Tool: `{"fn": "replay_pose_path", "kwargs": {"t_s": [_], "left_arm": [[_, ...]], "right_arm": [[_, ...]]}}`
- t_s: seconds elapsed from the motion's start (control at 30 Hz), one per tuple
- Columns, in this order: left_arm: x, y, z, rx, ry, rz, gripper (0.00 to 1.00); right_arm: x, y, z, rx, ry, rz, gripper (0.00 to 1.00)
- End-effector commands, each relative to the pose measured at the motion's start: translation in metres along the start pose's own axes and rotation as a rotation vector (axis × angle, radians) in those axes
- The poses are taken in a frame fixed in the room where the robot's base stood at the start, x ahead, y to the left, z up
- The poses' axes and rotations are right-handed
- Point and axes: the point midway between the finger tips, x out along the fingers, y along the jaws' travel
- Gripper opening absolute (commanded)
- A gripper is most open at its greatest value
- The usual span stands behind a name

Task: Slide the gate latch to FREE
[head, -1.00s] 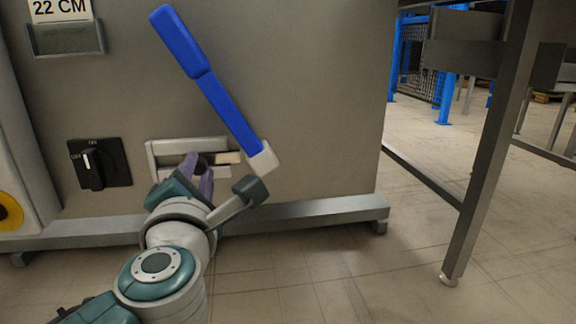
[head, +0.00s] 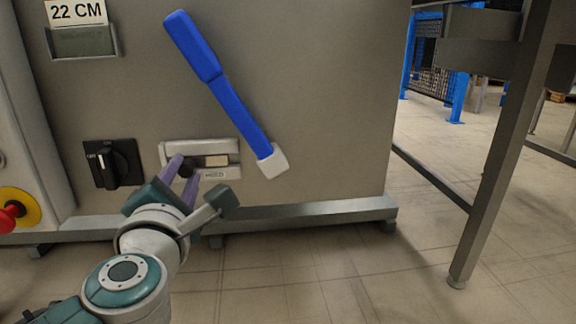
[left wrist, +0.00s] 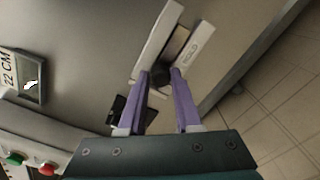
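The gate latch is a pale slotted plate (head: 227,148) on the grey machine panel, with a dark knob (head: 188,168) in its slot. A cream strip (head: 217,161) shows in the slot right of the knob, and a HOLD label (head: 214,175) is below it. The knob stands in the left part of the slot; any marking there is hidden by my fingers. My left gripper (head: 185,170) has its purple fingers on either side of the knob. In the left wrist view the knob (left wrist: 160,76) fills the gap between the fingertips. My right gripper is not in view.
A blue lever (head: 225,85) slants across the panel just above and right of the latch. A black rotary switch (head: 113,163) is to the left, and a red button (head: 8,217) is at the far left. Open floor lies to the right, with a metal leg (head: 490,180).

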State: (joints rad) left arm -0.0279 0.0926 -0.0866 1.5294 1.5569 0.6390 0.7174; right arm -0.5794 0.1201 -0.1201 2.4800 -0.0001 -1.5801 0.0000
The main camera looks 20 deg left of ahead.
Motion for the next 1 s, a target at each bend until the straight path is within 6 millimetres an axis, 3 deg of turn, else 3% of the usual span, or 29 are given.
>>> {"fn": "replay_pose_path", "kwargs": {"t_s": [0.03, 0.23, 0.57, 1.0], "left_arm": [[0.000, 0.001, -0.001, 0.001, 0.001, 0.001, 0.38], [0.000, 0.000, 0.000, 0.001, -0.001, 0.000, 0.59], [-0.007, 0.000, 0.001, 0.001, -0.001, -0.003, 0.59], [-0.086, 0.001, 0.001, 0.001, 0.000, -0.004, 0.59]], "right_arm": [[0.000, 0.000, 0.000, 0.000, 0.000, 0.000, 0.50], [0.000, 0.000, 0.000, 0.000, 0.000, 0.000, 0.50], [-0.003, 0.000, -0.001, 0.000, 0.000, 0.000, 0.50], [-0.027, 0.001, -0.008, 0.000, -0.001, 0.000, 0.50]]}}
